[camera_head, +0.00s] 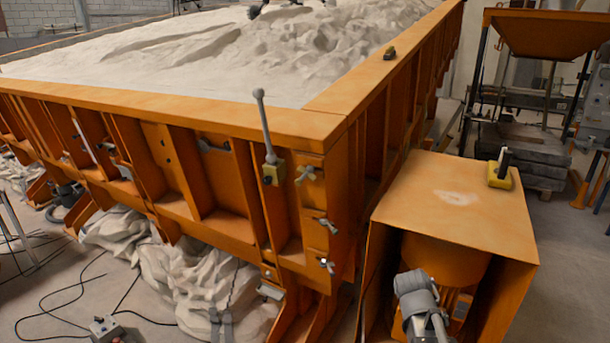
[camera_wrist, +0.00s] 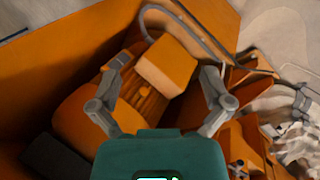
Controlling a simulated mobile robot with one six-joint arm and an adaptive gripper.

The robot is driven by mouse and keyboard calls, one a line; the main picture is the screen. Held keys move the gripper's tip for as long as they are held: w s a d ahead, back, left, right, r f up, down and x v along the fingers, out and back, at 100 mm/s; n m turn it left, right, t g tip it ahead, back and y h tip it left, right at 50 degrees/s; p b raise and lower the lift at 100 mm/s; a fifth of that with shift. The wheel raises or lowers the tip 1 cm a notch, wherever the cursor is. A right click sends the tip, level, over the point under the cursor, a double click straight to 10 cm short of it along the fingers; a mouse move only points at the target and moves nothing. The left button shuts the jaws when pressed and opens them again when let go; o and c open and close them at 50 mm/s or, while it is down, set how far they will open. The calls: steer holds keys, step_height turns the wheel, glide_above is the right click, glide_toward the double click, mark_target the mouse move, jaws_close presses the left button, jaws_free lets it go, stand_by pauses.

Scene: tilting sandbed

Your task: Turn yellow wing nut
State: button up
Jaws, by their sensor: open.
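The yellow wing nut (camera_head: 306,174) is small and sits on the front face of the orange sandbed frame, near its right corner. Two greyish wing nuts, an upper one (camera_head: 328,225) and a lower one (camera_head: 327,265), sit below it on the same corner. In the wrist view my gripper (camera_wrist: 166,66) is open, with its two grey fingers spread wide and nothing between them. Behind the fingers is an orange finned motor (camera_wrist: 147,98). I cannot make out the yellow wing nut in the wrist view. My gripper's fingers do not show in the head view.
A grey lever (camera_head: 264,125) stands up from the frame left of the yellow wing nut. An orange housing (camera_head: 455,200) stands right of the corner, with a yellow-and-black object (camera_head: 500,170) on top. Crumpled pale cloth (camera_head: 190,285) and cables lie below the sandbed.

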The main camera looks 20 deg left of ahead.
steer(key=w+a+r+n+t+h, duration=0.4)
steer(key=w+a+r+n, duration=0.25)
steer(key=a, duration=0.25)
steer(key=n+t+y+p, duration=0.2)
steer(key=n+t, duration=1.3)
glide_toward(305, 173)
steer(key=v, duration=0.4)
steer(key=p+x, duration=0.1)
steer(key=x, duration=0.3)
steer(key=p+x, duration=0.2)
steer(key=x, duration=0.3)
steer(key=p+x, duration=0.2)
steer(key=x, duration=0.2)
steer(key=shift+w+d+f, duration=0.15)
steer(key=shift+w, duration=0.3)
